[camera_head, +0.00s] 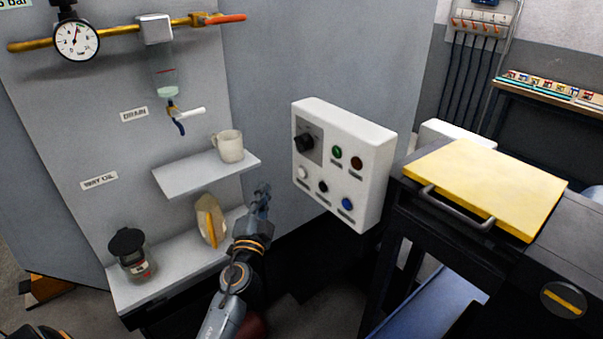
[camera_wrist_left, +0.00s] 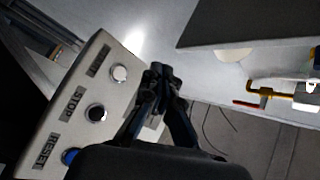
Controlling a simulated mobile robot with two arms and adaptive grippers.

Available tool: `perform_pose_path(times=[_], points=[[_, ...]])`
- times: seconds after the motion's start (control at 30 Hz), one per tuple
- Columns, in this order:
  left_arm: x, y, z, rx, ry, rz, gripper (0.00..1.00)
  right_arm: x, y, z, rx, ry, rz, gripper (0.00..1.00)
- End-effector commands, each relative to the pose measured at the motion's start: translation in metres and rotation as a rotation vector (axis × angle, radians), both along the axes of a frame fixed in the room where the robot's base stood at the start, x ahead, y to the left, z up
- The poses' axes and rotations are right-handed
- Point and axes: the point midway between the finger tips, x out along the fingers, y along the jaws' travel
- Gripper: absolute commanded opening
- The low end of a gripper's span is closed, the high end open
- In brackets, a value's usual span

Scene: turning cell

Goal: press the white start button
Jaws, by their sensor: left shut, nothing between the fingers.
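The white start button (camera_head: 303,172) is at the left of the lower row on a white control box (camera_head: 372,181). In the left wrist view it is a round bright button (camera_wrist_left: 119,73) beside a dark label. My left gripper (camera_head: 262,192) is shut and empty, left of the box and a little lower than the button in the head view. In the left wrist view its closed fingertips (camera_wrist_left: 160,72) appear to the right of the white button, with a visible gap in the picture. The distance in depth is hard to tell. My right gripper is not in view.
A black button (camera_head: 323,187) and a blue button (camera_head: 347,203) share the lower row; a black knob (camera_head: 304,142) is above. Left of the gripper are a shelf with a mug (camera_head: 230,146) and a lower shelf with a jar (camera_head: 132,256).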

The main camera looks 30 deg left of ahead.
Motion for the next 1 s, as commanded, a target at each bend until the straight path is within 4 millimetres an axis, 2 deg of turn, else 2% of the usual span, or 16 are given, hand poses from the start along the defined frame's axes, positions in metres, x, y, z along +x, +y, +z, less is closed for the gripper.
perform_pose_path(times=[0.37, 0.5, 0.7, 1.0], points=[[0.049, -0.02, 0.001, 0.0, -0.002, -0.001, 0.0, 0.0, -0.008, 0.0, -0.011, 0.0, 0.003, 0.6], [0.062, -0.026, -0.001, -0.001, -0.002, 0.001, 0.0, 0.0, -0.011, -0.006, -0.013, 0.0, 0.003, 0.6], [0.072, -0.03, 0.0, -0.002, -0.002, 0.0, 0.0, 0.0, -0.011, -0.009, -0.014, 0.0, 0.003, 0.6], [0.074, -0.031, 0.0, -0.001, 0.0, 0.0, 0.0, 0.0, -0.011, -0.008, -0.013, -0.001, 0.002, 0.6]])
